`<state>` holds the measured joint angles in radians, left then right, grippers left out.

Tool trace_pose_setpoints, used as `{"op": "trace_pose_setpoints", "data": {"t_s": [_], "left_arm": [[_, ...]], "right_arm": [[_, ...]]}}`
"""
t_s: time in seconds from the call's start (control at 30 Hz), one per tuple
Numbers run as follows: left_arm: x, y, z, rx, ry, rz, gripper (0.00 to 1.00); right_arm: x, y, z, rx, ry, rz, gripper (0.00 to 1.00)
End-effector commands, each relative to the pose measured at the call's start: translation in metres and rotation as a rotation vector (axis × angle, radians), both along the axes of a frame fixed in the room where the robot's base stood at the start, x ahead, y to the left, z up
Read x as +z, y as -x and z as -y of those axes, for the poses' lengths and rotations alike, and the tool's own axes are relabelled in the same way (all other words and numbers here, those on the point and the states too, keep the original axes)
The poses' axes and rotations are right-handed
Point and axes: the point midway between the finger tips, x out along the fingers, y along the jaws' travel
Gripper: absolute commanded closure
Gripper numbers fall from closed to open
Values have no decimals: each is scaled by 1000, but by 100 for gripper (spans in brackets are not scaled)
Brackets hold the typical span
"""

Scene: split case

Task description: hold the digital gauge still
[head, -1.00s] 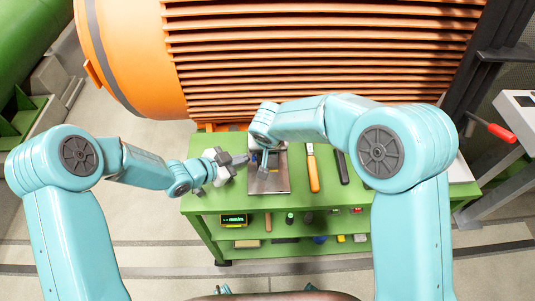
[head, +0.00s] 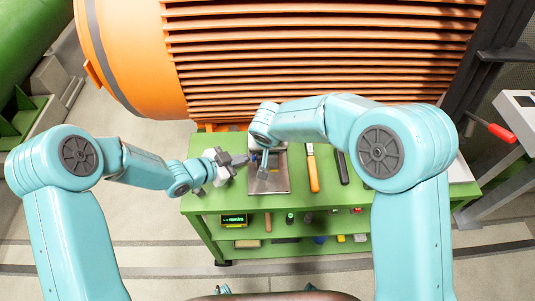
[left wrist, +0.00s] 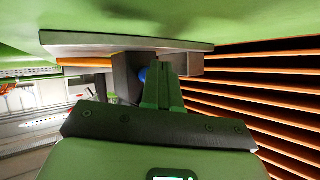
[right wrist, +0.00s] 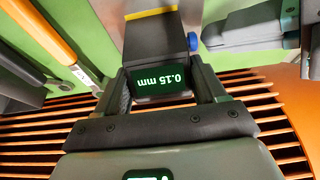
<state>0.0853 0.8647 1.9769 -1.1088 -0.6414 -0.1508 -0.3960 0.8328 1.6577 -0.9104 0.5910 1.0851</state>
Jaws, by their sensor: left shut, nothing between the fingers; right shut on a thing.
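The digital gauge (right wrist: 162,82) shows close up in the right wrist view, a dark block with a lit display reading 0.15 mm, upside down in the picture. It has a yellow stripe and a blue knob (right wrist: 193,41). My right gripper (right wrist: 165,88) is shut on the gauge, one finger on each side. In the head view the gauge is mostly hidden by my right wrist. My left gripper (head: 242,160) is shut and empty, close beside the gauge from the left. In the left wrist view its fingers (left wrist: 162,65) point toward a blue knob; I cannot tell whether they touch.
A metal plate (head: 270,184) lies on the green bench (head: 208,203). An orange-handled tool (head: 313,175) and a dark-handled tool (head: 342,170) lie to its right. The orange finned machine (head: 320,60) stands behind.

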Motion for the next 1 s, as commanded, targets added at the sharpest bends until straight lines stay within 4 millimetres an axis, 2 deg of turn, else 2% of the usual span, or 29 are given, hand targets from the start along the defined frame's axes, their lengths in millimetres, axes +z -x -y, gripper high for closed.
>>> {"op": "trace_pose_setpoints", "data": {"t_s": [0.03,0.47,1.0], "left_arm": [[-1,0,0,0,0,0,100],[-1,0,0,0,0,0,100],[-2,-1,10,-2,0,1,100]], "right_arm": [[-6,3,1,0,4,-13,69],[-6,3,1,0,4,-12,69],[-6,3,0,1,5,-12,69]]}}
